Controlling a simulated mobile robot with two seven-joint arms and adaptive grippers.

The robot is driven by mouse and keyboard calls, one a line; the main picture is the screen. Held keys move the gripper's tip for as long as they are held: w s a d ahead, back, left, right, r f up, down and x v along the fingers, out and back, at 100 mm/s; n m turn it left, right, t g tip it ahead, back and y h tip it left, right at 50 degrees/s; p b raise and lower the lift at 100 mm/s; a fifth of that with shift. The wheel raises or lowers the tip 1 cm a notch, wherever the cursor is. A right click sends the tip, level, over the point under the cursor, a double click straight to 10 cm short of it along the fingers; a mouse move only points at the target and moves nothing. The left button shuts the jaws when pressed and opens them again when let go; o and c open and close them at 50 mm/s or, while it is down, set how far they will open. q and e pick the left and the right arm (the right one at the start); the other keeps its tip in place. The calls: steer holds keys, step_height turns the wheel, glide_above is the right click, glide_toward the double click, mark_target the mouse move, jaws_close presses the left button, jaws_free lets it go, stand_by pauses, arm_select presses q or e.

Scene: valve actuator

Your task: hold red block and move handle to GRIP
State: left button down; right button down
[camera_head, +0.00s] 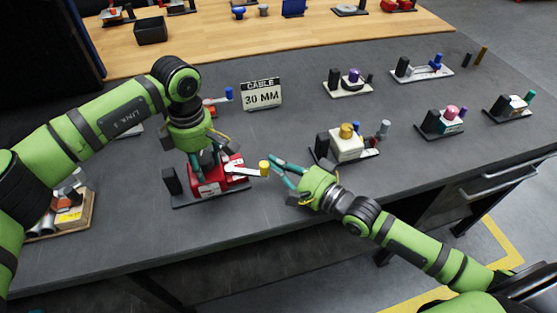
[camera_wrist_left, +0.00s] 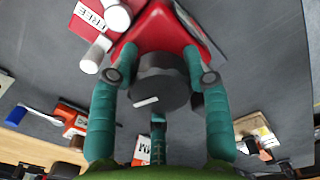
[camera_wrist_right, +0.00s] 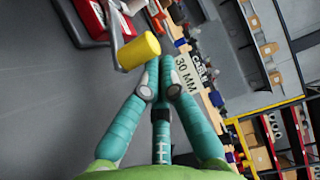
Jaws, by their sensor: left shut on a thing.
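The red block (camera_head: 208,183) sits on a dark base plate at the table's front left, and shows in the left wrist view (camera_wrist_left: 165,30). My left gripper (camera_head: 203,172) reaches down from above, its fingers on either side of the block's top. The white handle (camera_head: 243,170) sticks out right from the block and ends in a yellow knob (camera_head: 264,168). The knob is large in the right wrist view (camera_wrist_right: 138,52). My right gripper (camera_head: 273,164) is just right of the knob, apart from it and empty, its fingertips a narrow gap apart. A FREE label (camera_wrist_left: 90,12) shows; GRIP is not readable.
A CABLE 30 MM sign (camera_head: 262,95) stands behind the block. A cream device with a yellow knob (camera_head: 346,146) is to the right. Several other devices stand farther back and right. A wooden tray (camera_head: 84,222) is at the left. The grey tabletop between the devices is clear.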

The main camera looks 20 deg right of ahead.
arm_select(q)
steer(key=shift+f, duration=0.1)
arm_select(e)
steer(key=w+d, duration=0.2)
steer(key=shift+w+d, duration=0.1)
steer(key=shift+w, duration=0.2)
steer(key=shift+w+d, duration=0.15)
steer(key=shift+d, duration=0.2)
steer(key=v, duration=0.6)
steer(key=a+v, duration=0.1)
steer(key=v, duration=0.2)
steer(key=shift+s+d+r, duration=0.1)
steer(key=shift+s+d, duration=0.15)
steer(key=shift+s, duration=0.4)
arm_select(q)
steer(key=shift+c, duration=2.4)
jaws_free()
arm_select(e)
steer(key=shift+w, duration=0.1)
